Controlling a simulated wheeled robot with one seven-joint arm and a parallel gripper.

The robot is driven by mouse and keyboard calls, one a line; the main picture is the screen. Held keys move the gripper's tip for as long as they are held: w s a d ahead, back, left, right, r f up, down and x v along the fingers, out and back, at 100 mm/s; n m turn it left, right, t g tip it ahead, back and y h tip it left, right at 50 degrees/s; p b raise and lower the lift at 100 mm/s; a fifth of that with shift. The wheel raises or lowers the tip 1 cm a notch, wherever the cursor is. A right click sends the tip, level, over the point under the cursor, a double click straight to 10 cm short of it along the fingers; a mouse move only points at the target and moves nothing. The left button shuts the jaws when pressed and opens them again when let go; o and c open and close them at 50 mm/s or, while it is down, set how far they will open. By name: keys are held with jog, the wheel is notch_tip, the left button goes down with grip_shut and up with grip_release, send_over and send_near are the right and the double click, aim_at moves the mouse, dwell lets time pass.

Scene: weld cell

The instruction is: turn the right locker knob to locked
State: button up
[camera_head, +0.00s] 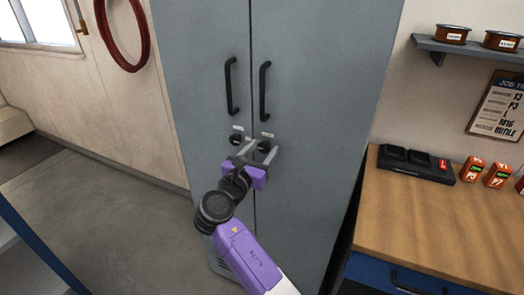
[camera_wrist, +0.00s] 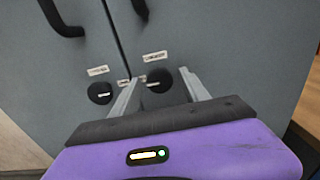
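The grey locker (camera_head: 290,70) has two doors, each with a black handle. The right knob (camera_wrist: 160,80) is a round black knob with a pale mark, under a small label; in the head view it (camera_head: 264,146) shows between my fingers. The left knob (camera_wrist: 100,93) sits beside it, outside my fingers, and in the head view it (camera_head: 237,140) is left of them. My gripper (camera_head: 260,150) is open, its two fingers pointing at the locker on either side of the right knob. In the wrist view my gripper (camera_wrist: 158,84) also shows a gap between fingers and knob. I cannot tell how deep the fingertips reach.
A wooden workbench (camera_head: 430,225) stands right of the locker, with a black case (camera_head: 415,163) and orange boxes (camera_head: 472,168) on it. A shelf (camera_head: 465,46) with spools hangs above. A red hose (camera_head: 122,65) hangs on the left wall. The floor (camera_head: 110,215) at left is clear.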

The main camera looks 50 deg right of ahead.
grip_shut()
jog(key=shift+m, duration=0.4)
jog(key=m, duration=0.3)
jog(key=shift+m+b, duration=0.4)
jog(key=m+b, duration=0.2)
jog(key=m, duration=0.2)
jog(key=shift+f+m, duration=0.15)
jog(key=shift+m, duration=0.15)
jog(key=m+b, duration=0.3)
jog(key=m, duration=0.1)
jog(key=m+b, duration=0.3)
jog(key=m, duration=0.1)
jog(key=shift+m, duration=0.3)
jog(key=shift+r, duration=0.2)
